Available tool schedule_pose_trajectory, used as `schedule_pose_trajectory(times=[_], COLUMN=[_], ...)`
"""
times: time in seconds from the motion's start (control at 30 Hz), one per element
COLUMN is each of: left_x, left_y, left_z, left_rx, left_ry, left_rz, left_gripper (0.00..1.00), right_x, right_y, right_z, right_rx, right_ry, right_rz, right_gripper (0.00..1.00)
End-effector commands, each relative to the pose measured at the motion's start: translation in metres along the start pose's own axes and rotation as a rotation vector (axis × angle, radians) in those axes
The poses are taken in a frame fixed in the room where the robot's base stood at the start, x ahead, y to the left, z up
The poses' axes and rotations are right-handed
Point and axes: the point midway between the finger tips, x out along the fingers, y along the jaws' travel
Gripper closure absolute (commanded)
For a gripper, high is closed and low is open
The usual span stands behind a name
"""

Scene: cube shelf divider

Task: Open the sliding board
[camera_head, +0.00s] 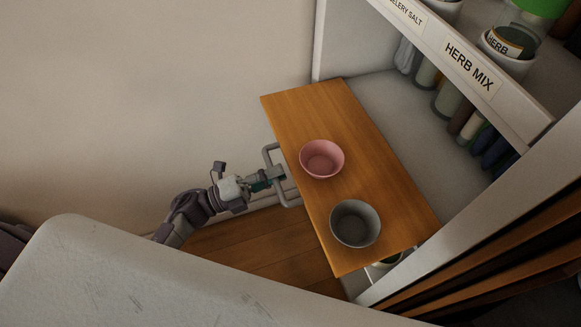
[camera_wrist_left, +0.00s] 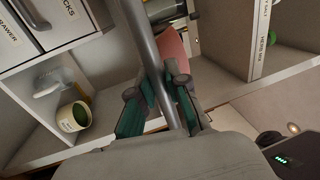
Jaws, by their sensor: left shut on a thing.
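The sliding board (camera_head: 350,130) is a wooden board that sticks out of the shelf unit in the head view. A grey bar handle (camera_head: 289,199) is on its left edge, and the handle also crosses the left wrist view (camera_wrist_left: 150,55). My left gripper (camera_head: 274,176) is shut on this handle. Its fingers (camera_wrist_left: 171,103) lie on both sides of the bar in the left wrist view. A pink bowl (camera_head: 322,158) and a grey bowl (camera_head: 355,223) stand on the board. My right gripper is in neither view.
The shelf unit (camera_head: 520,105) with jars, bottles and labels such as HERB MIX is at the right. A pale wall (camera_head: 170,90) is at the left. Wooden floor (camera_head: 265,250) shows below the board. A drawer labelled SNACKS (camera_wrist_left: 55,18) and a cup (camera_wrist_left: 73,117) show in the wrist view.

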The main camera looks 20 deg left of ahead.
Motion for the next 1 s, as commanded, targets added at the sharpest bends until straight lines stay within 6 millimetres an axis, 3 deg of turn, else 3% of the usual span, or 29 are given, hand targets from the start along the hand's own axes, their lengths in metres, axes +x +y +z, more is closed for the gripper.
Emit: schedule_pose_trajectory(times=[0.5,0.53,0.67,1.0], left_x=[-0.009,-0.009,-0.0088,-0.0103], left_y=[-0.0002,-0.0002,-0.0005,-0.001], left_z=[-0.0007,-0.0007,-0.0006,-0.0001], left_rx=[-0.001,-0.001,-0.001,0.0], left_ry=[0.001,0.001,0.001,0.0], left_rz=[0.003,0.003,0.002,0.001], left_gripper=[1.0,0.82,0.6,0.59], right_x=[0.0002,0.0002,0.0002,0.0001], right_y=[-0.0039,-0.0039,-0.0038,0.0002], right_z=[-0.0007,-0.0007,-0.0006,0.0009], right_rx=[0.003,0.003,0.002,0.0], right_ry=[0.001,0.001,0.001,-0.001], right_rz=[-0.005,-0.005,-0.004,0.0], right_gripper=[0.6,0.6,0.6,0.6])
